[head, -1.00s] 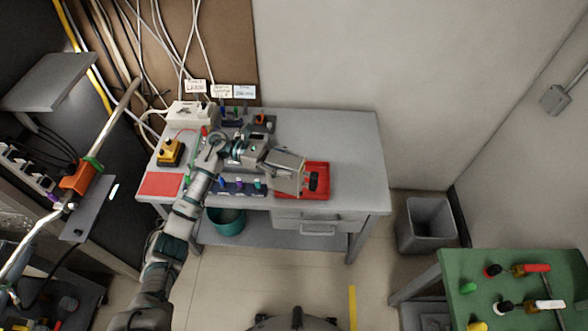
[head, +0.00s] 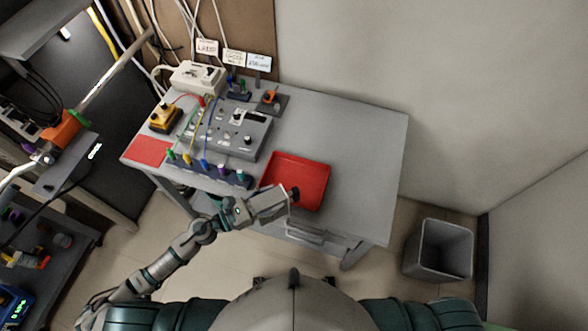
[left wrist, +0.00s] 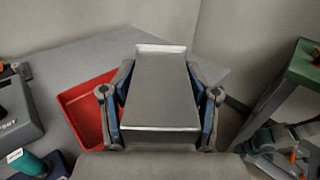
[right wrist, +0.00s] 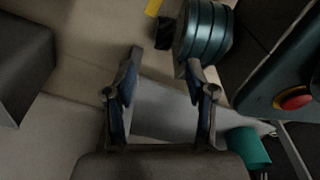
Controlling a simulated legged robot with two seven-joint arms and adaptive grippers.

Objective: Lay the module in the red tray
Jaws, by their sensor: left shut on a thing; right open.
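My left gripper (head: 250,209) is shut on the module (head: 268,202), a grey box with a dark knob at its far end. In the left wrist view the module (left wrist: 160,92) lies between the two fingers and hides part of what is beyond. The red tray (head: 306,170) lies on the grey bench and looks empty. The module is at the tray's front left edge in the head view; its height over the tray is unclear. The tray (left wrist: 82,105) also shows left of the module in the left wrist view. My right gripper (right wrist: 162,82) is open and empty.
A grey control panel (head: 238,132) with cables and a row of coloured plugs (head: 204,165) stand left of the tray. A flat red patch (head: 150,150) is at the bench's left. The bench (head: 365,150) is clear right of the tray. A bin (head: 440,250) stands on the floor.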

